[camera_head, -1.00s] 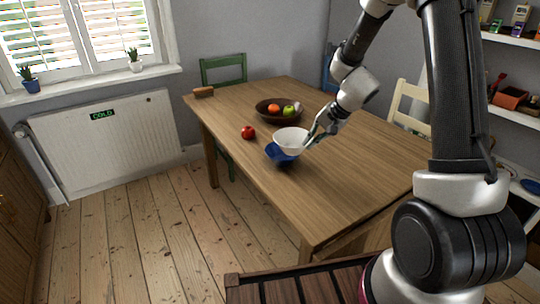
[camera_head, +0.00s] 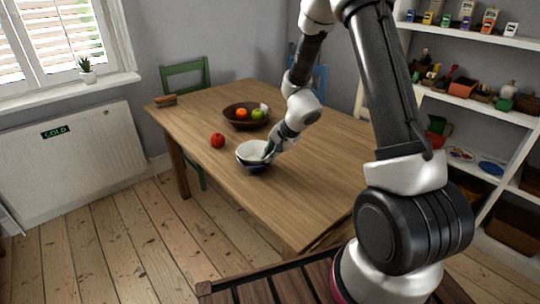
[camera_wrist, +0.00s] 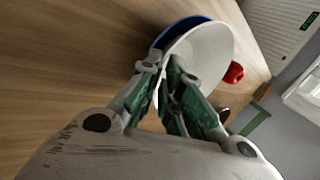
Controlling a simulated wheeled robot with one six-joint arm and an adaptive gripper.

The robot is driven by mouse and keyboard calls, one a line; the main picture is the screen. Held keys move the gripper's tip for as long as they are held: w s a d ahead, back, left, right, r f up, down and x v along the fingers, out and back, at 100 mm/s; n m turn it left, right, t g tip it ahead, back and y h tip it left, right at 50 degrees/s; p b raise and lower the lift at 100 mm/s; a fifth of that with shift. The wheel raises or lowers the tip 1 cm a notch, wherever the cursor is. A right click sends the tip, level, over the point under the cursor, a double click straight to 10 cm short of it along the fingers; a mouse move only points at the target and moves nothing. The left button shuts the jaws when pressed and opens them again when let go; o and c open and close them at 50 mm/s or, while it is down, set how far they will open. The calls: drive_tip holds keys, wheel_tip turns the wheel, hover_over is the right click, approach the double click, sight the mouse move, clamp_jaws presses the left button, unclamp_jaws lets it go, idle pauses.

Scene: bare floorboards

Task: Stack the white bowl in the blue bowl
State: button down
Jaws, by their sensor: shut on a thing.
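The white bowl (camera_head: 251,150) is on the wooden table near its left edge, sitting in the blue bowl (camera_head: 256,170), whose dark blue side shows below it. In the wrist view the white bowl (camera_wrist: 212,55) fills much of the upper middle. The blue bowl's rim (camera_wrist: 172,31) shows behind it at the left. My gripper (camera_head: 267,153) is at the white bowl's right side. In the wrist view my gripper (camera_wrist: 166,85) is shut on the white bowl's near wall. The fingertips are partly hidden by the bowl wall and the fingers.
A red apple (camera_head: 217,140) lies left of the bowls. A brown block (camera_head: 165,100) lies at the table's far left corner. The table's right and front parts are clear. Shelves (camera_head: 462,98) stand at the right.

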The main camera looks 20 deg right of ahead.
drive_tip(key=shift+f, duration=0.2)
drive_tip(key=shift+f, duration=0.15)
drive_tip(key=c, duration=1.6)
unclamp_jaws()
drive_tip(key=shift+f, duration=0.1)
